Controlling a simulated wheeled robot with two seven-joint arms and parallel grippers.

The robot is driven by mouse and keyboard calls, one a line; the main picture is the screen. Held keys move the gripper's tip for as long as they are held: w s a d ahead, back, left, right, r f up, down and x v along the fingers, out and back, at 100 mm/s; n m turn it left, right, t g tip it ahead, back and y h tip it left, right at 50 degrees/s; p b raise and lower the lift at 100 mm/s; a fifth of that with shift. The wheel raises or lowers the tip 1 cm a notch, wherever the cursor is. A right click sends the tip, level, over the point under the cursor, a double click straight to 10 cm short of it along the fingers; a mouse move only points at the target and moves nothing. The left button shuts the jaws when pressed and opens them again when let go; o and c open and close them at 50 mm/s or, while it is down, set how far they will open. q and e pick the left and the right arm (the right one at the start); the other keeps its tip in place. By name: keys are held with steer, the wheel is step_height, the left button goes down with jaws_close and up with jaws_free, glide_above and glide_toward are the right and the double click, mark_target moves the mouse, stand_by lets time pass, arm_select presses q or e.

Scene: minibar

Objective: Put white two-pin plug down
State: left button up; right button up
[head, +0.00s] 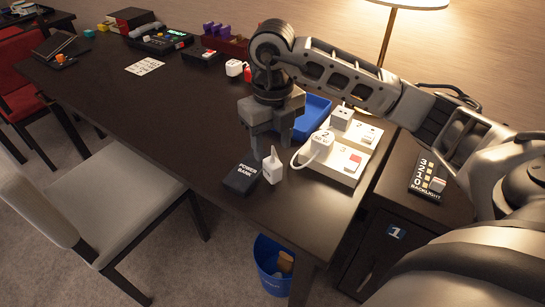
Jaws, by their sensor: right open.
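A small white plug (272,168) stands on the dark table beside the black power bank (241,179). My right gripper (269,148) is just above and behind it, pointing down with its fingers apart. I cannot tell whether a finger still touches the plug. Its pins are too small to make out. Another white plug-like block (321,144) sits on the white socket panel (346,173) to the right. My left gripper is not in view.
A blue tray (313,117) lies behind my gripper. A side cabinet with a backlight switch panel (427,180) is at the right. A blue bin (266,262) stands below the table's front edge. The table's left-middle is mostly clear.

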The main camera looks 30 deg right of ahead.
mark_target(272, 161)
step_height(272, 161, up, 6)
steer(key=shift+f, duration=0.1)
stand_by(0.6)
